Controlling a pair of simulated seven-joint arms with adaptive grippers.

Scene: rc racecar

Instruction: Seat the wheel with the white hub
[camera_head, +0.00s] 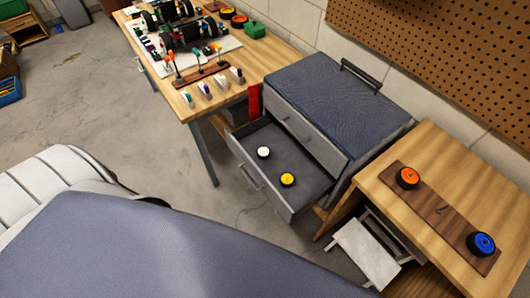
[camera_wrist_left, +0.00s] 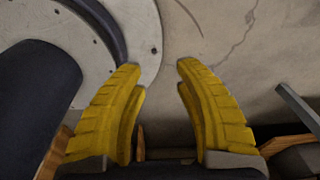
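The wheel with the white hub (camera_head: 263,152) lies in the open drawer (camera_head: 247,176) of the grey tool chest, hub up, in the head view. A wheel with a yellow hub (camera_head: 288,180) lies in the same drawer, to its lower right. A black car chassis (camera_head: 191,36) stands on a white mat (camera_head: 225,46) on the far table; its axle details are too small to tell. My left gripper (camera_wrist_left: 158,72) shows only in its wrist view, with yellow fingers open and nothing between them, above grey floor. My right gripper is in neither view.
Wheels with orange (camera_head: 408,178) and blue (camera_head: 481,244) hubs sit on a brown board (camera_head: 440,212) on the right table. The tool chest (camera_head: 338,100) stands between the tables. A tool rack (camera_head: 200,75) and several small coloured items line the far table's near edge.

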